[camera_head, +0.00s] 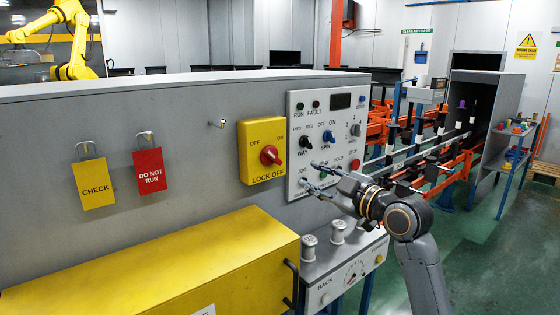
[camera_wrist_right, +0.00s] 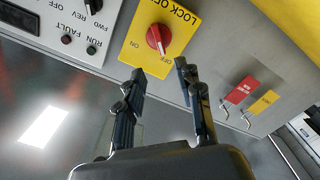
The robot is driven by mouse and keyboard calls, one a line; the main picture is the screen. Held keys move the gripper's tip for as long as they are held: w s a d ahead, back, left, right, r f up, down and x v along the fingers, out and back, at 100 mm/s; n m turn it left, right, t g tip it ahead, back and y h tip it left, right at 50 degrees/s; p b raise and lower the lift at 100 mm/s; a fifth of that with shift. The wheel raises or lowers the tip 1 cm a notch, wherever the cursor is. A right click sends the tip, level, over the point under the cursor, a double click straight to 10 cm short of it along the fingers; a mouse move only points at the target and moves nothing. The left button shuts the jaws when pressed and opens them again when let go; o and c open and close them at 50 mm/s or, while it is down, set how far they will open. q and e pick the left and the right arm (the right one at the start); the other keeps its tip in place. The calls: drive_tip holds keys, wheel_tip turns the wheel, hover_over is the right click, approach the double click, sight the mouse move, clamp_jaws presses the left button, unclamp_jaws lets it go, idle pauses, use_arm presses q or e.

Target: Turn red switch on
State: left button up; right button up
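The red switch (camera_head: 270,155) is a round knob on a yellow LOCK OFF plate (camera_head: 248,168) with OFF and ON marks. It also shows upside down in the wrist view (camera_wrist_right: 158,37), where a pale line on the knob appears to point toward OFF. My right gripper (camera_head: 309,175) is open and empty, in front of the white control panel and right of the yellow plate in the head view. In the wrist view its two spread fingers (camera_wrist_right: 159,68) point toward the knob, apart from it. My left gripper is not in view.
The white panel (camera_head: 343,103) with several buttons and knobs adjoins the yellow plate. A yellow box (camera_head: 150,272) juts out below. Yellow CHECK (camera_head: 96,190) and red DO NOT RUN (camera_head: 150,170) tags hang left. A lower control box (camera_head: 352,275) stands below my gripper.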

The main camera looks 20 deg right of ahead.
sight(275, 158)
drive_tip(key=p+x, duration=0.2)
drive_tip(key=x, duration=1)
drive_tip(key=shift+w+r+p, duration=0.1)
drive_tip(key=shift+w+p, duration=0.05)
drive_tip(key=shift+p, duration=0.2)
drive_tip(key=shift+w+a, duration=0.2)
drive_tip(key=shift+w, duration=0.35)
drive_tip(key=shift+c, duration=0.4)
clamp_jaws()
